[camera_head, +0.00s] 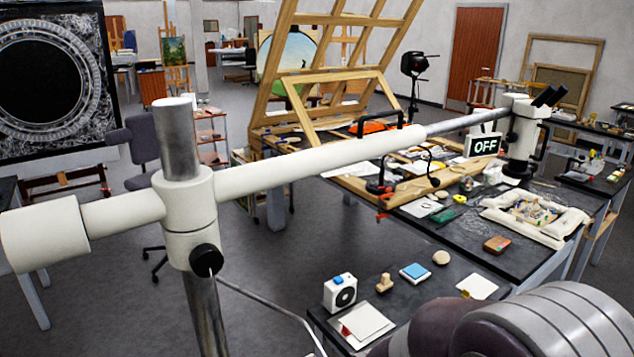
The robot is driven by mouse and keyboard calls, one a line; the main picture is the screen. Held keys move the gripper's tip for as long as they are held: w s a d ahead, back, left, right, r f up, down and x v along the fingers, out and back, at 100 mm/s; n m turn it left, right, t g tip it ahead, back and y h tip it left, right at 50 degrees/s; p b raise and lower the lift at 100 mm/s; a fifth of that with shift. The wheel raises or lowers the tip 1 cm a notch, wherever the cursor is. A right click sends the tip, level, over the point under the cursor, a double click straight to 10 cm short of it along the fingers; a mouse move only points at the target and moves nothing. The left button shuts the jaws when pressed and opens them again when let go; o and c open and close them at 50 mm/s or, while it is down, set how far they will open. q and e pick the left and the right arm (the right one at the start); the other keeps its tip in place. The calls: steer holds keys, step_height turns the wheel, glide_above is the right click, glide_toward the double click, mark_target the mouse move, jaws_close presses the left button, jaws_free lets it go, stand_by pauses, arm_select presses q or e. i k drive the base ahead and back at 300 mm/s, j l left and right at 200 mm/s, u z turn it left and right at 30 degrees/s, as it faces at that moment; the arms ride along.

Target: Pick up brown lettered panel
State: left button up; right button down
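A small brown block-like piece (497,243) lies flat on the dark worktop (468,232), right of the middle of the head view. Faint marks show on its top, but they are too small to read as letters, so I cannot tell surely that it is the brown lettered panel. It lies in front of a white padded tray (560,228) and apart from it. Neither of my grippers shows in this view.
A microscope (523,140) hangs on a long white boom (310,162) crossing the view, on a metal post (178,140). A black OFF sign (485,145) stands behind. A blue-topped pad (415,272), white fan-like box (340,292) and white card (478,286) lie nearer.

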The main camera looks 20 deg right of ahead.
mark_target(497, 244)
steer(key=i+l+u, duration=0.25)
steer(key=l, duration=2.25)
steer(key=k+l+u, duration=0.2)
steer(key=l, duration=2.25)
steer(key=i+l, duration=0.2)
steer(key=l, duration=0.2)
steer(key=i+l, duration=0.15)
steer(key=l, duration=0.2)
steer(key=i+l+u, duration=0.1)
steer(key=l, duration=0.3)
steer(key=i+l, duration=0.25)
steer(key=i+l+u, duration=0.1)
steer(key=l, duration=0.4)
steer(key=i+l, duration=0.25)
steer(key=l, duration=0.15)
